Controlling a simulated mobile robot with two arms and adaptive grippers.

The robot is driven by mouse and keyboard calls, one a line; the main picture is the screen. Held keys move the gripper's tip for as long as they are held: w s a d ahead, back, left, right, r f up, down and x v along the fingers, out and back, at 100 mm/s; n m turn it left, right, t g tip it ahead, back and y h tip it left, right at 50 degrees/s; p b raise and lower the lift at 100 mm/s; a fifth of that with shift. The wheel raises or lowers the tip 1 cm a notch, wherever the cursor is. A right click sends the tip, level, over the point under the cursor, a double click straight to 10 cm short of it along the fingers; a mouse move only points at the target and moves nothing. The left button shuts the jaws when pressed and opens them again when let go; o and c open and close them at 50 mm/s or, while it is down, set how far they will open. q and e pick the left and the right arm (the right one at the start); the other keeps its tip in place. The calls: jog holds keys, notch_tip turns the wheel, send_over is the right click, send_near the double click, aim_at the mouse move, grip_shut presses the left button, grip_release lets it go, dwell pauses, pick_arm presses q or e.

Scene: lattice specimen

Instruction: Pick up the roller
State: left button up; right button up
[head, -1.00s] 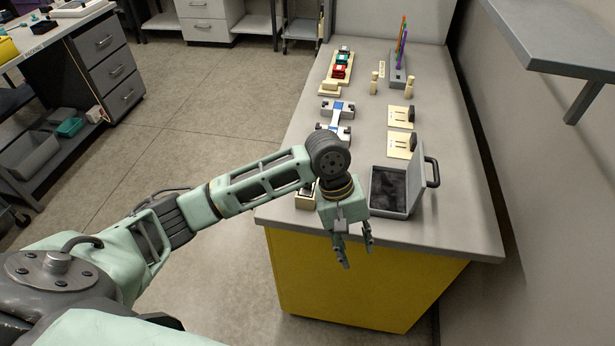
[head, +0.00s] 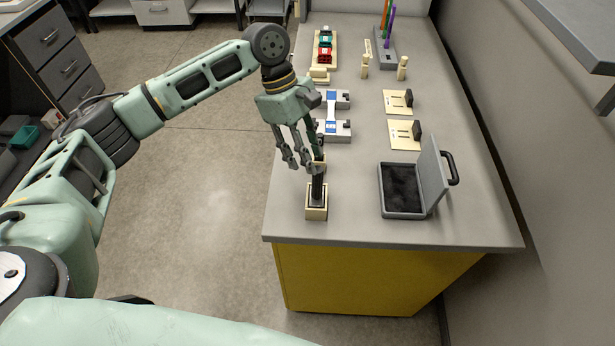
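A dark upright piece, which I take to be the roller (head: 317,188), stands in a small beige block holder (head: 316,213) near the table's front left corner. A beige band shows near its top, which is partly hidden by my fingers. My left gripper (head: 303,163) hangs fingers down beside the top of this piece, slightly to its left. Its fingers are spread and nothing is visibly held. Whether a finger touches the piece I cannot tell. My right gripper is not in view.
An open grey case (head: 402,212) with dark foam stands to the right. Blue-and-white fixtures (head: 332,115), beige plates (head: 404,135), pegs (head: 402,68) and a rack of coloured sticks (head: 385,45) lie farther back. The table's front middle is clear.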

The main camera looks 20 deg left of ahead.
aim_at(319, 178)
pick_arm(q)
jog(key=d+f, duration=0.1)
jog(key=s+d+f, duration=0.1)
jog(key=shift+d+f+p, duration=0.1)
jog(key=shift+f+p, duration=0.25)
jog(key=shift+d+f+p, duration=0.2)
jog(key=shift+f+p, duration=0.1)
jog(key=shift+f, duration=0.9)
jog(key=shift+d+f, duration=0.25)
jog(key=shift+f, duration=0.4)
jog(key=c, duration=0.5)
grip_shut()
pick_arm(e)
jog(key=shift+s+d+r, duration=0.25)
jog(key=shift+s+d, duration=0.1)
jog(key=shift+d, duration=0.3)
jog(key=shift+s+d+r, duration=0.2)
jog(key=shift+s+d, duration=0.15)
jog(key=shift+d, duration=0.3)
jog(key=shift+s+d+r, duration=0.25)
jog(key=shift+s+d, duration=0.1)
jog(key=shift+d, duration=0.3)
